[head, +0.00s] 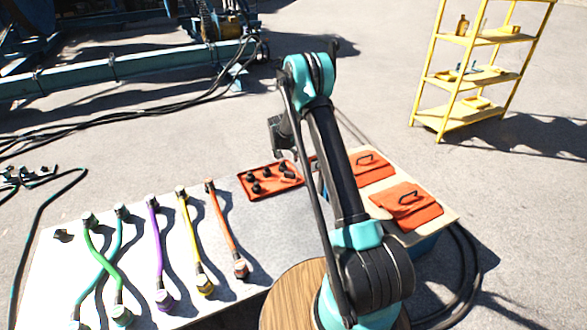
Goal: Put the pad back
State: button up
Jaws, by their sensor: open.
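Two orange pads with black handles lie on a light wooden board at the right end of the table. The nearer pad (420,214) is toward the front, and the farther pad (372,176) lies behind it, partly close to my arm's outline. I cannot tell which one is the task's pad. My gripper (279,140) is raised above the far edge of the table, behind an orange tray (246,193) that holds several black knobs. It is open. It looks empty and apart from both pads, though its fingers are small and dark here.
Several coloured hoses, among them a purple one (158,254) and a yellow one (191,236), lie on the white table (52,285) at left. A round wooden top (284,292) is in front. A yellow shelf (466,80) stands far right. Black cables lie on the ground.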

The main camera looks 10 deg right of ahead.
jog(key=s+d+r+n+y, duration=0.1)
jog(key=s+d+r, duration=0.1)
jog(key=s+r, duration=0.8)
jog(key=s+d+r+n, duration=0.2)
jog(key=s+d+r, duration=0.1)
jog(key=s+r, duration=0.65)
jog(key=s+d+f+n+y, duration=0.1)
jog(key=s+n, duration=0.1)
jog(key=s, duration=3)
jog(key=shift+f, duration=0.3)
